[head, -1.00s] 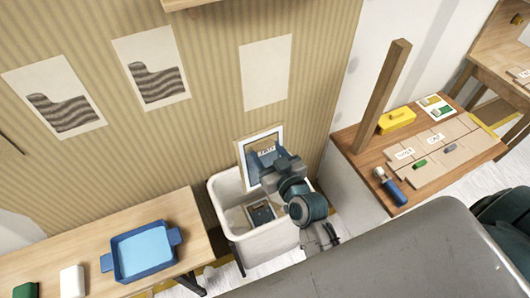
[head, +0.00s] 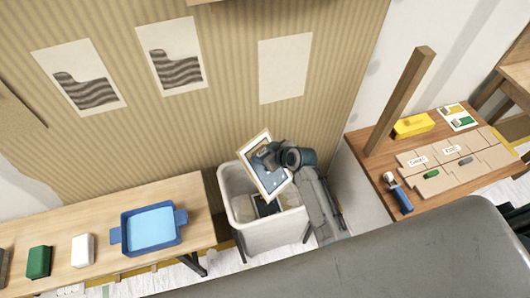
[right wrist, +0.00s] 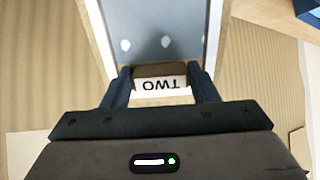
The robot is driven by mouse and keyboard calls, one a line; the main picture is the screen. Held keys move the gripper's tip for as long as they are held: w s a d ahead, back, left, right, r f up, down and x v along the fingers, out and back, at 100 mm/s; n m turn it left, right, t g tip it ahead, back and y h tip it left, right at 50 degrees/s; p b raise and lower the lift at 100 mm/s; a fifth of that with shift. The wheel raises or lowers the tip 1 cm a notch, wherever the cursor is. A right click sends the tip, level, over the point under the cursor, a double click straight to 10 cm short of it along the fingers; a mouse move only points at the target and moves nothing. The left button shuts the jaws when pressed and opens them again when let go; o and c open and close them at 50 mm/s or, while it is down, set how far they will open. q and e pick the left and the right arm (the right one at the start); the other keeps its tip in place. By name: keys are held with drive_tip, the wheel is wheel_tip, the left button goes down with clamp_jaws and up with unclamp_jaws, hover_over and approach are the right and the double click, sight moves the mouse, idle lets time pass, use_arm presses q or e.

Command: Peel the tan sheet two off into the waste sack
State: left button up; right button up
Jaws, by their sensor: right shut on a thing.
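The tan sheet two (head: 275,186) has a tan edge, a white inner border and a blue-grey picture. My right gripper (head: 268,157) is shut on its edge and holds it tilted over the mouth of the white waste sack (head: 275,234). In the right wrist view the sheet (right wrist: 160,30) stretches away from the right gripper (right wrist: 161,84), with a "TWO" label between the fingers. The sheet hides part of the sack's opening. I cannot tell whether its lower corner touches the rim. My left gripper is not in view.
Another dark sheet (head: 266,207) lies inside the sack. The wooden table (head: 205,222) on the left carries a blue tray (head: 151,230). The right table (head: 386,172) has a post, a yellow box and a blue-handled tool. Pale sheets (head: 285,69) hang on the striped wall.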

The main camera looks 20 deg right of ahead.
wheel_tip(320, 180, down, 10)
drive_tip(key=b, duration=0.7)
drive_tip(key=o, duration=1.1)
drive_tip(key=shift+c, duration=0.2)
drive_tip(key=shift+s+r, duration=0.1)
drive_tip(key=b+v, duration=0.1)
drive_tip(key=v, duration=0.9)
drive_tip(key=shift+s+r+b, duration=0.2)
drive_tip(key=shift+s+b, duration=0.05)
drive_tip(key=shift+b, duration=0.05)
drive_tip(key=shift+d, duration=0.1)
